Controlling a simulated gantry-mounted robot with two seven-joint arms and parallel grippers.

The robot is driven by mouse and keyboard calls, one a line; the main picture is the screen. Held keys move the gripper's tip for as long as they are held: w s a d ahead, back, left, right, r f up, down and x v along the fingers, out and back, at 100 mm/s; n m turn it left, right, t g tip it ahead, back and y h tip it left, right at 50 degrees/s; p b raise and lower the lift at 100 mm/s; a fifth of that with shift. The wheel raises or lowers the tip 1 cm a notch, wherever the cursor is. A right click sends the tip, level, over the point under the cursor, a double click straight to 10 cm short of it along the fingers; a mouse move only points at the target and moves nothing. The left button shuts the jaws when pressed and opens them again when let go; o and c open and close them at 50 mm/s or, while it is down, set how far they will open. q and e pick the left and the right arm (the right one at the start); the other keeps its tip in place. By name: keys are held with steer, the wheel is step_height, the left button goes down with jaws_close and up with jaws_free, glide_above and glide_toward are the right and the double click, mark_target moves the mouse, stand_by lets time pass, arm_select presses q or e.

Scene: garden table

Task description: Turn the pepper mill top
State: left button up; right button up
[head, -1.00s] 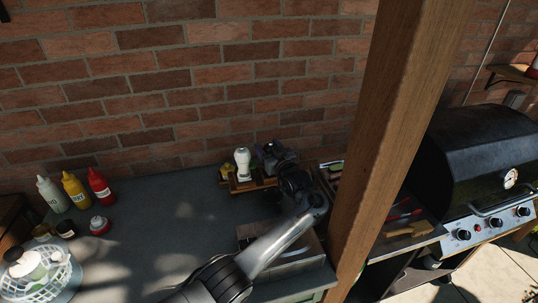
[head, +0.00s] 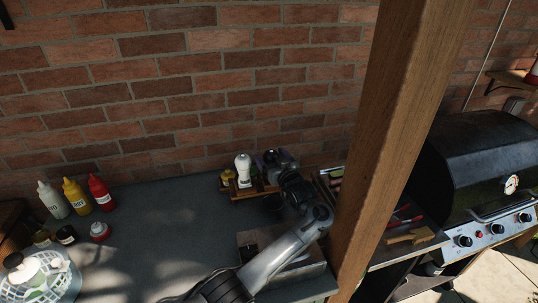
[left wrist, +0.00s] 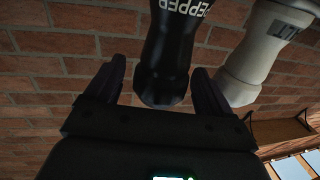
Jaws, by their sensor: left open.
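The black pepper mill (left wrist: 172,50), with "PEPPER" in white letters, shows large in the left wrist view. Its near end lies between the two fingers of my left gripper (left wrist: 160,92). The fingers are open, one on each side of the mill, with visible gaps in this view. In the head view my left gripper (head: 277,160) is at the wooden rack by the wall, and the arm and hand largely hide the pepper mill there. My right gripper is in neither view.
A white salt mill (head: 243,170) stands close beside the gripper; it also shows in the left wrist view (left wrist: 262,50). Both are by the wooden rack (head: 238,194). A wooden post (head: 390,130) rises right of my arm. Sauce bottles (head: 76,196) stand left; the counter's middle is clear.

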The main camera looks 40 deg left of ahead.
arm_select(q)
steer(key=v, duration=0.9)
steer(key=shift+a+r+p, duration=0.1)
steer(key=shift+p, duration=0.2)
